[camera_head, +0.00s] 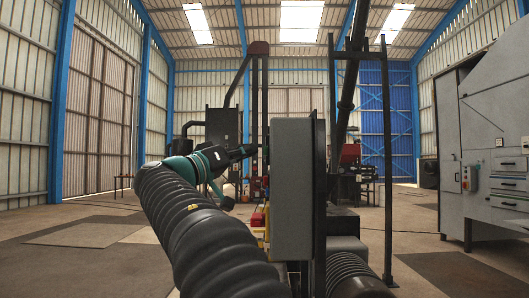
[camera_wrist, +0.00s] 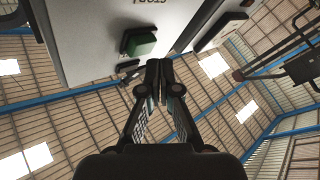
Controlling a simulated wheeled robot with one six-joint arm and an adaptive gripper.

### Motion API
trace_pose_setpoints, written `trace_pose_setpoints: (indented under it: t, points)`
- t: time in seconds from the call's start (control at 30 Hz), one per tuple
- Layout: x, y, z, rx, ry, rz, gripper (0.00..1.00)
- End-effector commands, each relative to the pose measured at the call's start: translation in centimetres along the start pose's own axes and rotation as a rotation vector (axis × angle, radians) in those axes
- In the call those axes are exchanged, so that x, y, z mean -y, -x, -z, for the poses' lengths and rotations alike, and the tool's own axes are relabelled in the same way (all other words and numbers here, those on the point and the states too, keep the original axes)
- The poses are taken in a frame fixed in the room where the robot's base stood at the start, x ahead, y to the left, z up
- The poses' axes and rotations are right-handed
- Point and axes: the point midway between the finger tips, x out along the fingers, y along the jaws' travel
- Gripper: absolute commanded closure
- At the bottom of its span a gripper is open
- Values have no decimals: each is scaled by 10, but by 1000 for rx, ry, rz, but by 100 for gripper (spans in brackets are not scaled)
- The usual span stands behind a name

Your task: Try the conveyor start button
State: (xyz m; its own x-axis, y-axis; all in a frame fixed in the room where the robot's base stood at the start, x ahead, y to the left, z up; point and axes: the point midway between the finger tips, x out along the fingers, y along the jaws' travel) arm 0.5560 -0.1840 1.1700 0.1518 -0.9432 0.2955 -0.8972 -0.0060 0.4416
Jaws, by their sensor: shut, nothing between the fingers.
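A green button (camera_wrist: 140,42) stands out from a pale grey panel (camera_wrist: 85,40) in the wrist view. I take it for the conveyor start button; its lettering is cut off at the top edge. My gripper (camera_wrist: 158,64) is shut and empty, with its tips just right of and below the button in the picture. I cannot tell whether they touch it or the panel. In the head view my gripper (camera_head: 250,150) points right, towards the left side of a tall grey box (camera_head: 292,185). The button does not show there.
A dark upright frame (camera_head: 388,170) stands right of the grey box. A large grey machine (camera_head: 490,150) with a red button panel (camera_head: 469,178) is at the far right. Open concrete floor lies at the left, with a flat plate (camera_head: 88,234) on it.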

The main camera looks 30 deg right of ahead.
Motion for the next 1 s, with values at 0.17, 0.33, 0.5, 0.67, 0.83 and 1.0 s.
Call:
trace_pose_setpoints:
  t: [0.17, 0.33, 0.5, 0.67, 0.83, 1.0]
  points:
    - [0, -1, -1, 0, 0, 0, 100]
    - [-2, -4, -4, 1, 0, -1, 100]
    - [-4, -6, -4, 0, 0, 0, 100]
    - [-4, -6, -4, 0, 0, 0, 100]
    - [-4, -7, -4, 0, 0, 0, 100]
    - [-5, -8, -5, 0, 0, 0, 100]
